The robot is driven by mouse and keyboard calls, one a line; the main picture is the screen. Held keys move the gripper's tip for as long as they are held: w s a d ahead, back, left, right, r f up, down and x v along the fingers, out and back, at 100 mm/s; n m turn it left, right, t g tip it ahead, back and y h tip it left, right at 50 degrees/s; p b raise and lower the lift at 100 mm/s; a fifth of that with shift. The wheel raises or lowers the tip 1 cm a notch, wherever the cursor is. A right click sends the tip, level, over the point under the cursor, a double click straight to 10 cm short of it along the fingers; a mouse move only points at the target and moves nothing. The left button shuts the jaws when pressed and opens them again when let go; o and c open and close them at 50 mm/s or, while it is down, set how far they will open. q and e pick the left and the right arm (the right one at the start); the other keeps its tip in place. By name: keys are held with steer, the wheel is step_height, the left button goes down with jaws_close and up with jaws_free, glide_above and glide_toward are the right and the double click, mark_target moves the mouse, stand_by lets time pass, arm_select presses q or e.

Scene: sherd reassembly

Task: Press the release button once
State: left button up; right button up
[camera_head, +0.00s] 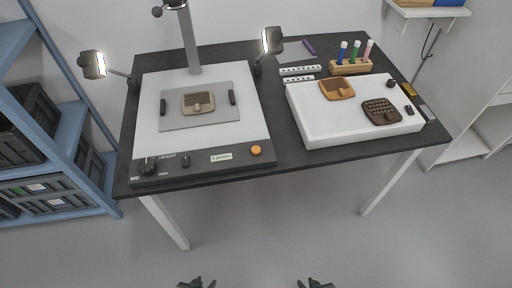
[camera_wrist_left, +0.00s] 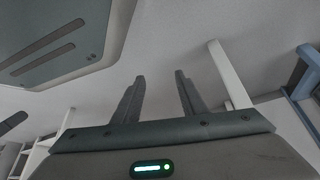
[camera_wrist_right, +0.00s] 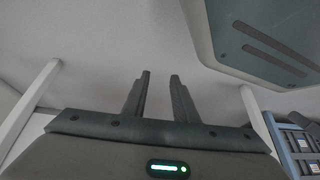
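An orange round button (camera_head: 256,150) sits at the front right of the copy stand's base (camera_head: 150,100), beside a small light label (camera_head: 221,157) whose text is too small to read surely. A tan sherd (camera_head: 198,102) lies on the grey plate (camera_head: 171,120) in the middle of the stand. My left gripper (camera_head: 197,284) and right gripper (camera_head: 315,284) are at the bottom edge of the head view, well in front of the table and far from the button. Each shows two separated fingers with nothing between them, in the left wrist view (camera_wrist_left: 160,76) and the right wrist view (camera_wrist_right: 160,75).
The base's front panel has a black knob (camera_head: 148,167) and a small switch (camera_head: 186,161). Two lamps (camera_head: 93,65) (camera_head: 271,41) flank the stand's column (camera_head: 189,42). A white tray (camera_head: 315,120) with sherds is to the right. Floor before the table is clear.

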steer(key=shift+s, duration=0.1)
jaws_close()
arm_select(q)
steer(key=shift+w+r, duration=0.15)
steer(key=shift+w, duration=0.25)
steer(key=shift+s, duration=0.15)
steer(key=shift+s+f, duration=0.3)
steer(key=shift+s, duration=0.55)
arm_select(e)
steer(key=shift+w+d, duration=0.1)
steer(key=shift+w, duration=0.25)
arm_select(q)
steer(key=shift+w, duration=0.2)
steer(key=shift+w+r, duration=0.3)
steer(key=shift+w, duration=0.5)
arm_select(e)
steer(key=shift+s, duration=0.3)
arm_select(q)
steer(key=shift+s, duration=0.1)
